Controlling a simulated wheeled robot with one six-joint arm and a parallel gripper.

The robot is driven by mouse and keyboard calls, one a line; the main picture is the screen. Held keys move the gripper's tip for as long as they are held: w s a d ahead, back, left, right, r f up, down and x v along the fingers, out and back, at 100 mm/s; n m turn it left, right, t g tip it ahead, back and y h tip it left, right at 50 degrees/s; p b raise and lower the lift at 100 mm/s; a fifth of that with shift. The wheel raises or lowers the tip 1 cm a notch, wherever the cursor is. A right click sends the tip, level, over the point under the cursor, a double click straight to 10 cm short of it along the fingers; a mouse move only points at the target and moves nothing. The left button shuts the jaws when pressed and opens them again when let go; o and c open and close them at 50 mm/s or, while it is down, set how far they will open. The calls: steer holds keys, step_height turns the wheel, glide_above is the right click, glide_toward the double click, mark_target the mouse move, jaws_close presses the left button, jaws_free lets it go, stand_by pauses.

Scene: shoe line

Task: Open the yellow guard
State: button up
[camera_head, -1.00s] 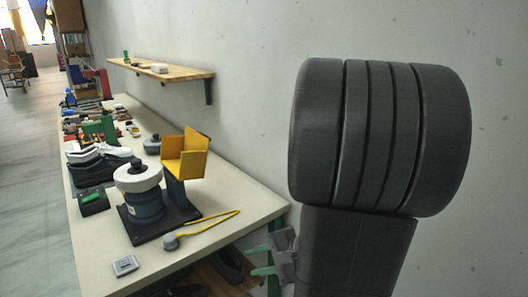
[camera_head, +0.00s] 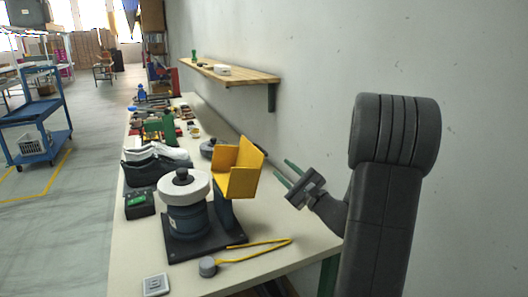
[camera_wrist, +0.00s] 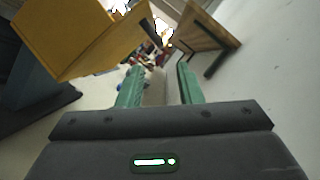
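The yellow guard (camera_head: 239,172) is an angled, box-like panel on a dark post beside the grinder-like machine (camera_head: 187,207) with a white round top. The machine stands on a dark base plate on the bench. My gripper (camera_head: 287,171) is to the right of the guard, apart from it, with its green fingers pointing left. In the wrist view the guard (camera_wrist: 80,38) fills the upper left, left of the fingers. My gripper (camera_wrist: 160,86) is open there, with nothing between the two green fingers.
The bench (camera_head: 135,262) carries dark and white shoes (camera_head: 152,165), a small black box with a green top (camera_head: 139,204) and a yellow cable with a grey end (camera_head: 208,267). A wooden wall shelf (camera_head: 228,73) hangs behind. A blue cart (camera_head: 40,113) stands on the floor at left.

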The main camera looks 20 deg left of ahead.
mark_target(264, 153)
steer(key=p+x, duration=0.1)
steer(key=x, duration=0.9)
steer(key=shift+f+p, duration=0.1)
steer(key=shift+p, duration=0.25)
jaws_close()
